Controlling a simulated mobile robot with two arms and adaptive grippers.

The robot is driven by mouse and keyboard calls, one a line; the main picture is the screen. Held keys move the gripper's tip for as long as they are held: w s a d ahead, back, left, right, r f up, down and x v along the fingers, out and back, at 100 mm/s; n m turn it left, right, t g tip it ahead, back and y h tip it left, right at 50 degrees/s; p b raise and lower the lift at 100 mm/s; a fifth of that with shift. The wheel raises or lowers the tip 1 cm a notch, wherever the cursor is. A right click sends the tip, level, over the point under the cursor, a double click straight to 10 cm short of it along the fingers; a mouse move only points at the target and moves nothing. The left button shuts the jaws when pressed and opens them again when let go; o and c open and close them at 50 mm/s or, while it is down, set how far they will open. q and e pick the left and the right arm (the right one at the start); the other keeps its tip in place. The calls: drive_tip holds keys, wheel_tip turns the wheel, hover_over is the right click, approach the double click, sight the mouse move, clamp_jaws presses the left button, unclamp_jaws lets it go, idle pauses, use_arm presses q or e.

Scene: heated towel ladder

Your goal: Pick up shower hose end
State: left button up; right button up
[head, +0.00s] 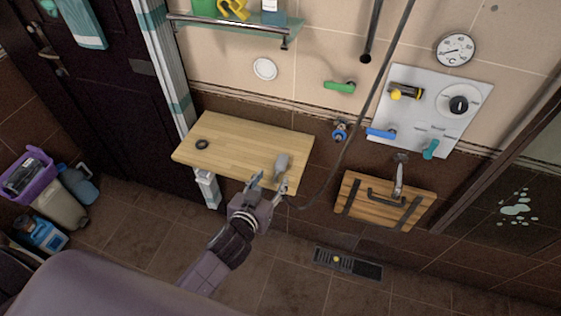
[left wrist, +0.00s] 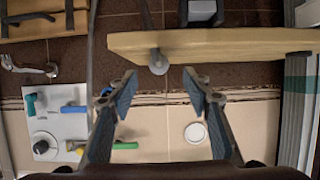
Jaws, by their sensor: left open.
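The dark shower hose (head: 365,110) hangs down the wall, bends low and curves toward the right end of the wooden bench (head: 222,140). A grey rounded piece (head: 283,160), apparently the shower hose end, is at the bench's right end. In the left wrist view the grey piece (left wrist: 158,62) shows at the bench edge, just beyond the fingertips. My left gripper (head: 270,182) is open and empty, in front of the bench edge. Its two fingers (left wrist: 160,76) stand on either side of the grey piece's line, apart from it. My right gripper is not in view.
A dark ring (head: 202,144) lies on the bench's left part. A valve panel (head: 430,105) and a folded wooden board (head: 383,203) are at right. A glass shelf (head: 235,27) is above. Bottles and a purple basket (head: 28,172) stand at far left.

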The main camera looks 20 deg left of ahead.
sight(279, 169)
use_arm(q)
drive_tip(key=shift+x, duration=0.8)
drive_tip(key=p+x, duration=0.1)
drive_tip(key=x, duration=0.3)
drive_tip(key=shift+s, duration=0.1)
drive_tip(key=shift+w+f, duration=0.25)
drive_tip(key=shift+w, duration=0.05)
drive_tip(key=shift+d, duration=0.1)
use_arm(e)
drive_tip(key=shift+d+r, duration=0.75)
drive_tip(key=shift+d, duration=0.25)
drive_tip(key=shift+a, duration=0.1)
use_arm(q)
drive_tip(key=shift+s, duration=0.1)
drive_tip(key=shift+c, duration=1.1)
drive_tip(key=c, duration=0.9)
drive_tip(key=shift+c, duration=0.2)
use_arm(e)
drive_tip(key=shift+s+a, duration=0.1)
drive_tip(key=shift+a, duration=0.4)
use_arm(q)
drive_tip(key=shift+r, duration=0.15)
